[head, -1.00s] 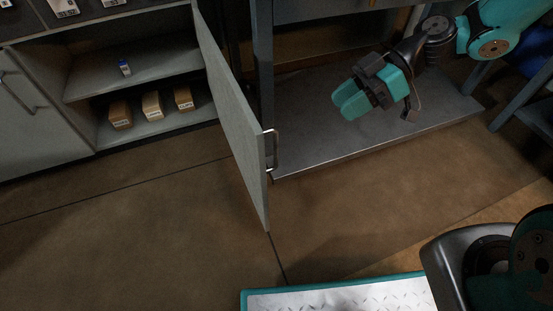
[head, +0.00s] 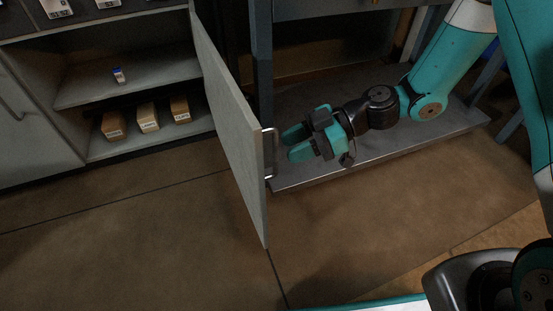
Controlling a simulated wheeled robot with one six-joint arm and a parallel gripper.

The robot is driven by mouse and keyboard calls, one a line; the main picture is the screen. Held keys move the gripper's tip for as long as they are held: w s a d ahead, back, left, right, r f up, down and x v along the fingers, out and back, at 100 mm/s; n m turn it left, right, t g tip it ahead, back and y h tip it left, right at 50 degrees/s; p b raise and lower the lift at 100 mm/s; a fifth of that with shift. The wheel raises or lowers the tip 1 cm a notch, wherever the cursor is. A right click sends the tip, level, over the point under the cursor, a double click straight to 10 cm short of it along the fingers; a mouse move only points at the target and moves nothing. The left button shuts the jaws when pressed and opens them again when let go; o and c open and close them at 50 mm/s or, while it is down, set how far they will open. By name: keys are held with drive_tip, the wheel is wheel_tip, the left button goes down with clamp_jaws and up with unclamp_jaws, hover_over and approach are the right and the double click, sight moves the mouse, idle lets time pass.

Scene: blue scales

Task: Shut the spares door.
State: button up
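The spares door (head: 231,130) is a pale grey panel, swung wide open on the cabinet (head: 75,165), its hinge side at the top and its free edge toward me. Its metal bar handle (head: 271,153) is on the right face near the free edge. My gripper (head: 287,144) is just right of the handle with its two teal fingers pointing left at it. A gap shows between the fingers and nothing is held. The fingertips look close to the handle; I cannot tell whether they touch it.
The open cabinet holds several small brown boxes (head: 148,117) on the lower shelf and a small blue-and-white item (head: 118,76) above. A bench with a low grey shelf (head: 375,155) stands right of the door, under my arm. The floor (head: 130,220) left of the door is clear.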

sight(276, 171)
drive_tip(key=shift+b+x, duration=0.6)
drive_tip(key=shift+x, duration=1.55)
drive_tip(key=shift+c, duration=0.5)
clamp_jaws()
